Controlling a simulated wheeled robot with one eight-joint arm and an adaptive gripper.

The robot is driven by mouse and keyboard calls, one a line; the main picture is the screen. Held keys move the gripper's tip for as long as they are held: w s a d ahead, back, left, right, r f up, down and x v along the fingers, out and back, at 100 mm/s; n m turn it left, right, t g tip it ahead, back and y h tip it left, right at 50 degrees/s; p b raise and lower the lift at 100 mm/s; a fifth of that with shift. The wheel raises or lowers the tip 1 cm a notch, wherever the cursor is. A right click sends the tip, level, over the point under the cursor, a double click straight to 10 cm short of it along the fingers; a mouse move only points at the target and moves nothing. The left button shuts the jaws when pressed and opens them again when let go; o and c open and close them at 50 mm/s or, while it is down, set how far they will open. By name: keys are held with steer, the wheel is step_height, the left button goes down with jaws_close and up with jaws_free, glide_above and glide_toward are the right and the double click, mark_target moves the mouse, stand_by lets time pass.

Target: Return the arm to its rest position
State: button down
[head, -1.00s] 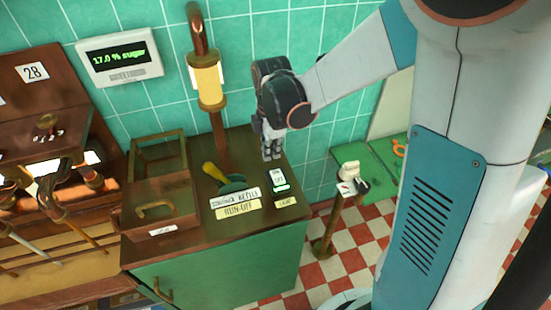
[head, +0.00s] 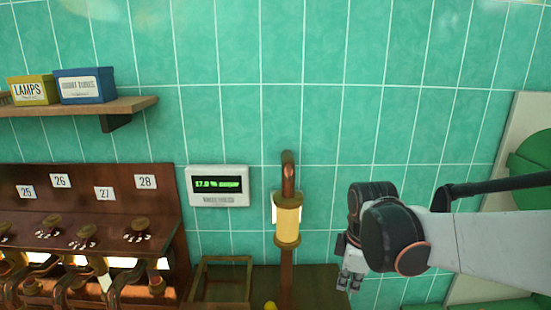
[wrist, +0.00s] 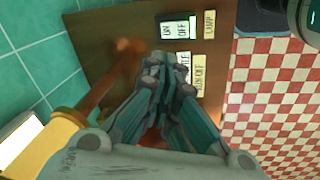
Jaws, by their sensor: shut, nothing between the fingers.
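My gripper (head: 351,279) hangs fingers down at the end of my arm in the head view, right of the copper pipe (head: 287,185) and in front of the tiled wall. In the wrist view my gripper (wrist: 168,62) is shut and empty, with its fingertips close together. Beyond the fingertips, the wooden counter top (wrist: 100,25) shows with the ON/OFF lamp switch (wrist: 178,28). The fingers partly cover the run-off label (wrist: 199,78).
The pipe's yellow sleeve (head: 288,222) stands near my gripper. A shelf (head: 80,106) holds a blue box (head: 84,86) at upper left. Numbered valves (head: 138,228) stand at left. Checkered floor (wrist: 270,110) lies beside the counter.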

steer(key=s+d+r+m+t, duration=0.1)
steer(key=s+r+m+t, duration=0.1)
steer(key=s+m, duration=0.5)
steer(key=s+d+r+m+t+b, duration=0.1)
steer(key=s+r+m+t, duration=0.1)
steer(key=s+m, duration=0.4)
steer(key=shift+s+d+m+t, duration=0.15)
steer(key=shift+s+m+t, duration=0.25)
steer(key=shift+m+t, duration=0.15)
